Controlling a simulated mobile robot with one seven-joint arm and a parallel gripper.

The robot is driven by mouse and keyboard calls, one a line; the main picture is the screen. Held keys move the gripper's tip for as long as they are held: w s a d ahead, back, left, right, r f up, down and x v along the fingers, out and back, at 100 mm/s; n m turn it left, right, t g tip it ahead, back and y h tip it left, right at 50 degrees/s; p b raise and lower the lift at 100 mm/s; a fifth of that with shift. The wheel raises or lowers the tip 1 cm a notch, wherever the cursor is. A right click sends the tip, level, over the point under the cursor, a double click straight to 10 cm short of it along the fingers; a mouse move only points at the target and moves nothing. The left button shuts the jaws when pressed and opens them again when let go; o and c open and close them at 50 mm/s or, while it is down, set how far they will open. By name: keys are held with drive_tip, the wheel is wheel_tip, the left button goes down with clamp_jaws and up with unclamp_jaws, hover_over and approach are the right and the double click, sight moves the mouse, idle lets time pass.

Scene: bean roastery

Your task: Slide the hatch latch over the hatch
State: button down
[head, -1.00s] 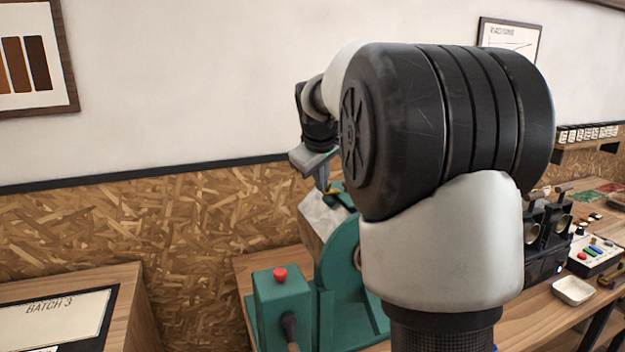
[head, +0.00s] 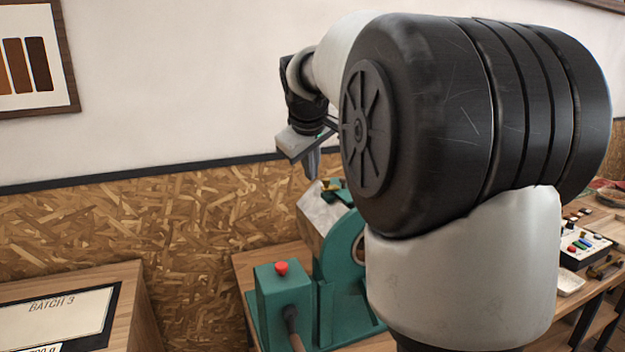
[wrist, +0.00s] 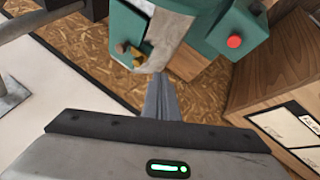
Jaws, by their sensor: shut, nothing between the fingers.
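The roaster (head: 340,255) is a green machine with a pale metal sloped top (head: 318,211). A small yellow piece (head: 331,186), which looks like the latch handle, sits by a green plate on that top. It also shows in the wrist view (wrist: 138,63), near a small brown knob (wrist: 121,47). I cannot tell the hatch apart from its surroundings or how far the latch covers it. My gripper (head: 313,176) is shut and empty, above and slightly left of the yellow piece. Its fingers (wrist: 160,97) show just below the machine in the wrist view, apart from it.
A red button (head: 281,268) tops the green box at the machine's front, with a dark-knobbed lever (head: 290,315) below. A wooden stand with a batch sign (head: 60,318) is at left. My arm hides much of the bench at right.

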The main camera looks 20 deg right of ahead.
drive_tip(key=shift+v, duration=2.4)
drive_tip(key=shift+a, duration=0.1)
drive_tip(key=s+a+f+m+y+p, duration=0.1)
drive_tip(key=s+a+f, duration=0.2)
drive_tip(key=s, duration=0.6)
drive_tip(key=s+a+f+m+y+p, duration=0.1)
drive_tip(key=s+a, duration=0.4)
drive_tip(key=s, duration=0.5)
drive_tip(key=s+a+f+m+g+y+p, duration=0.1)
drive_tip(key=s+a+f+m+p, duration=0.1)
drive_tip(key=s+f, duration=0.4)
drive_tip(key=s+a+p, duration=0.1)
drive_tip(key=s+a, duration=0.1)
drive_tip(key=s, duration=0.1)
drive_tip(key=shift+s, duration=0.35)
